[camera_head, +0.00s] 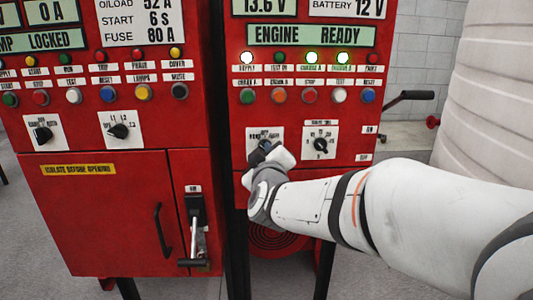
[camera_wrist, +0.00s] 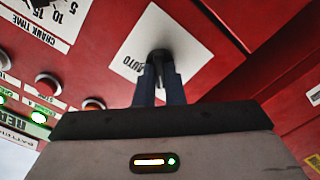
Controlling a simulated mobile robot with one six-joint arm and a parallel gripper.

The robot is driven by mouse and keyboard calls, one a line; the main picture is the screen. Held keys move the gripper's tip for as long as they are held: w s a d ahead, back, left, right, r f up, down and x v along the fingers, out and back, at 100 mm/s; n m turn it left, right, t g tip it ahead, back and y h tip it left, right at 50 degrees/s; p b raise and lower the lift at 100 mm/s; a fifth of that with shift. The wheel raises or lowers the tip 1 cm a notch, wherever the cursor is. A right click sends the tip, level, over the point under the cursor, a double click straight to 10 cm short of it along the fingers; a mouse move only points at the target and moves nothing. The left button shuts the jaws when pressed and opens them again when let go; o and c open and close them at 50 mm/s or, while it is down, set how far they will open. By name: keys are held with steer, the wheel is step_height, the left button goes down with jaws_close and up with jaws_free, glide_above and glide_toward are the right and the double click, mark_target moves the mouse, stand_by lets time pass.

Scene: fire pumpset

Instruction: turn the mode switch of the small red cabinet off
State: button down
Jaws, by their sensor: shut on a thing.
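The small red cabinet (camera_head: 340,85) is on the right in the head view, with an "ENGINE READY" display. Its mode switch is a dark knob on a white plate (camera_head: 252,133) at the cabinet's lower left, mostly hidden by my gripper (camera_head: 262,149). In the wrist view, the knob (camera_wrist: 158,54) sits on the white plate (camera_wrist: 181,40), where the word "AUTO" shows. My gripper's two dark fingers (camera_wrist: 159,84) are closed around the knob, square in front of the plate. The knob's exact pointing direction is hidden by the fingers.
Another rotary switch (camera_head: 320,145) is just right of my gripper. Rows of lamps and buttons (camera_head: 309,95) lie above. A larger red cabinet (camera_head: 110,215) with a lever handle (camera_head: 197,230) stands left across a narrow gap. A black crank handle (camera_head: 415,95) sticks out at right.

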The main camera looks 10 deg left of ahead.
steer(key=shift+m+b, duration=1.6)
steer(key=shift+m, duration=2.6)
steer(key=c, duration=1.5)
jaws_free()
steer(key=shift+p+v, duration=0.8)
steer(key=shift+v, duration=3.1)
